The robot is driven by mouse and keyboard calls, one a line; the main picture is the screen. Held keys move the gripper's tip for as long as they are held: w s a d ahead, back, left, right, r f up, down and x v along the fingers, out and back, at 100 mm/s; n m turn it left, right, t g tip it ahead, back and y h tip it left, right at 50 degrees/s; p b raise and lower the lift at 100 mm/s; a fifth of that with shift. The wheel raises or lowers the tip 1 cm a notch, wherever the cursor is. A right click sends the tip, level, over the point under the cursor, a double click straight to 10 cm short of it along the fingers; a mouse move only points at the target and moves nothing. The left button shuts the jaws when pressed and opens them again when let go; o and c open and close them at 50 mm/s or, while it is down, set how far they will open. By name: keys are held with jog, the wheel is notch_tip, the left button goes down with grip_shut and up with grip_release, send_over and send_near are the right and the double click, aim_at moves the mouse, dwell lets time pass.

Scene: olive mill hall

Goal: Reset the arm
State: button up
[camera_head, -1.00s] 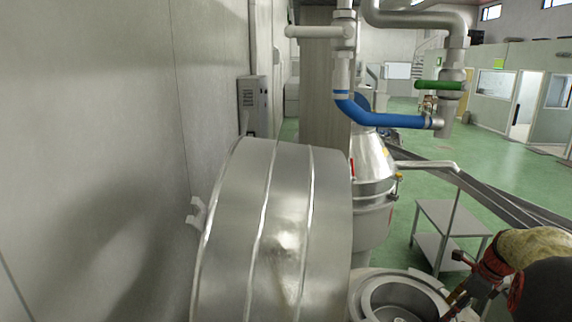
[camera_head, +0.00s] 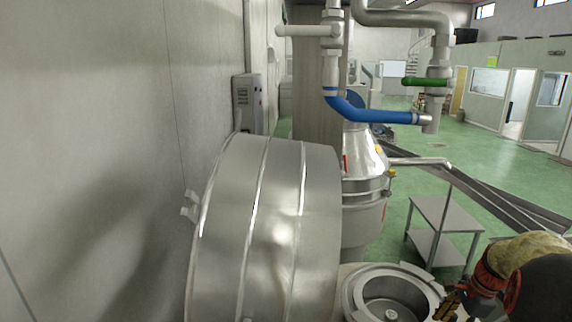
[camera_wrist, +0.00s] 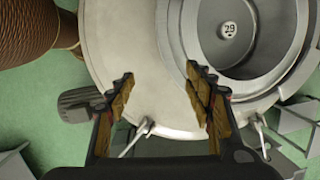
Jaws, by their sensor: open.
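My gripper (camera_wrist: 160,90) shows in the wrist view with its two fingers spread apart and nothing between them. It is over the pale rim of a round metal machine (camera_wrist: 150,60), and the height above it is hard to judge. A round basin (camera_wrist: 228,62) with a disc marked 29 lies beyond the right finger. In the head view my gripper (camera_head: 450,303) shows only partly at the lower right, beside the same basin (camera_head: 388,290). My arm hides what lies behind it there.
A large steel drum (camera_head: 265,225) fills the centre foreground next to the left wall (camera_head: 90,150). A steel separator (camera_head: 362,180), a blue pipe (camera_head: 375,112) and a metal table (camera_head: 445,215) stand beyond. Green floor (camera_head: 475,140) is open farther back.

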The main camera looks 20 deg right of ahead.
jog(key=s+a+f+n+t+b, duration=0.1)
jog(key=s+a+f+n+b, duration=0.2)
jog(key=a+b, duration=0.7)
jog(key=s+a+f+n+t+h+b, duration=0.1)
jog(key=s+a+f+n+b, duration=0.3)
jog(key=a, duration=1.2)
jog(key=s+a+f+n+t+b, duration=0.1)
jog(key=s+a+f+n+b, duration=0.3)
jog(key=a+f+n+b, duration=0.5)
jog(key=a+n+b, duration=0.5)
jog(key=n+b, duration=0.1)
jog(key=b, duration=0.2)
jog(key=shift+s+f+n+t+h, duration=0.25)
jog(key=shift+n+t+h, duration=0.05)
jog(key=shift+n, duration=0.1)
